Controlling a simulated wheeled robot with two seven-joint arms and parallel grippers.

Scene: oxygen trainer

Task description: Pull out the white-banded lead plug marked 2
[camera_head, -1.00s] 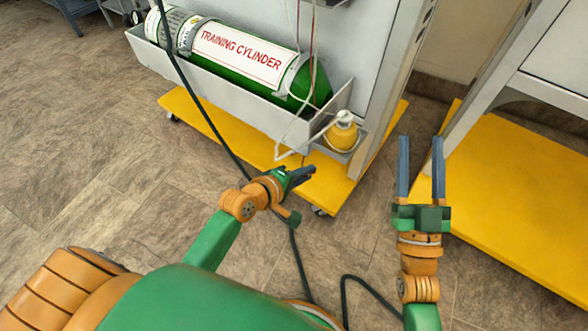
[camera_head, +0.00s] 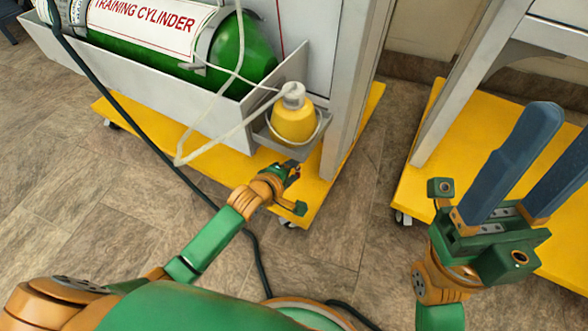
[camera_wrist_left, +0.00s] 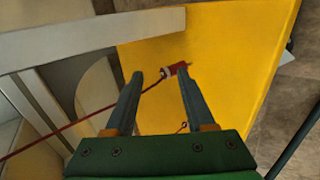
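In the left wrist view, a small red plug with a white band (camera_wrist_left: 175,70) is on a thin red lead (camera_wrist_left: 125,103) running down to the left. No number is readable on it. My left gripper (camera_wrist_left: 160,77) is open there, fingers apart; the plug appears close to the right fingertip, and I cannot tell whether they touch. In the head view, my left gripper (camera_head: 292,168) is below the yellow bottle, and the plug cannot be made out. My right gripper (camera_head: 565,140) is open and empty, large at the right.
A green training cylinder (camera_head: 240,48) lies in a grey trough (camera_head: 190,92). A yellow bottle (camera_head: 294,122) with a pale tube stands beside it. Yellow bases (camera_head: 350,135) carry the grey frames. A dark cable (camera_head: 140,130) crosses in front of the trough. Floor at left is open.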

